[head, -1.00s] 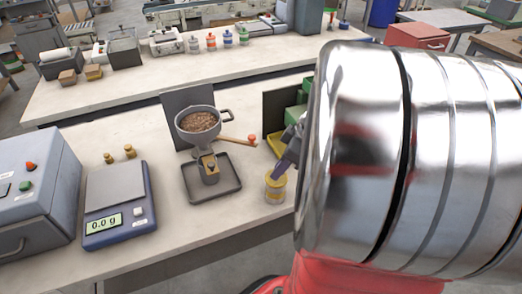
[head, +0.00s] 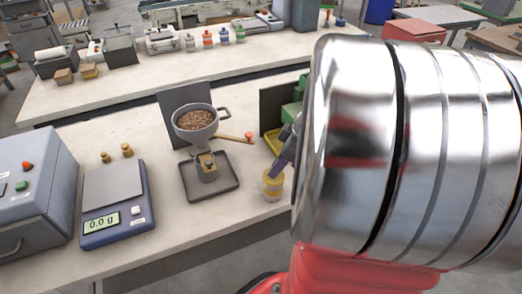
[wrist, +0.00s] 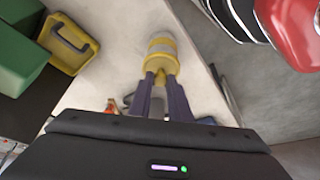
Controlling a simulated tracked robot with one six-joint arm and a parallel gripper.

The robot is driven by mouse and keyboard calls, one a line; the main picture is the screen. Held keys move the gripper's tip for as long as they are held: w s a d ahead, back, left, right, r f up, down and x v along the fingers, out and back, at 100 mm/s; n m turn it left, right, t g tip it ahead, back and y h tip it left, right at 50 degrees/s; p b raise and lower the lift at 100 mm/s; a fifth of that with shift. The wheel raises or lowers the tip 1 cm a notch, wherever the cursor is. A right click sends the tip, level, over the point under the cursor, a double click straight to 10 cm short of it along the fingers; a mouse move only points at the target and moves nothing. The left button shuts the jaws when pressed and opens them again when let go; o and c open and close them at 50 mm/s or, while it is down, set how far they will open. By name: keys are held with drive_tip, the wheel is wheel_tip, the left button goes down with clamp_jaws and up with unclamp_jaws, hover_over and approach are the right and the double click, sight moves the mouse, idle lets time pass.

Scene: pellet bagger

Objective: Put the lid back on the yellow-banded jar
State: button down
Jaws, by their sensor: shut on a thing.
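The yellow-banded jar (head: 273,188) stands near the front edge of the bench, right of the dark tray, and is partly see-through. In the wrist view the jar (wrist: 162,43) lies straight ahead of my fingers. My gripper (wrist: 161,82) is shut on the knob of the yellow lid (wrist: 161,64), its two purple fingers on either side. The lid lines up with the jar's mouth and looks at or very near it. I cannot tell whether it is fully seated. In the head view my purple fingers (head: 279,167) reach down to the jar's top; my arm hides the rest.
A scale (head: 116,205) stands at left.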

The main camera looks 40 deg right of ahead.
drive_tip(key=c, duration=1.1)
unclamp_jaws()
drive_tip(key=shift+r, duration=0.1)
drive_tip(key=shift+r, duration=3.4)
drive_tip(key=shift+c, duration=0.5)
clamp_jaws()
drive_tip(key=shift+f, duration=2.95)
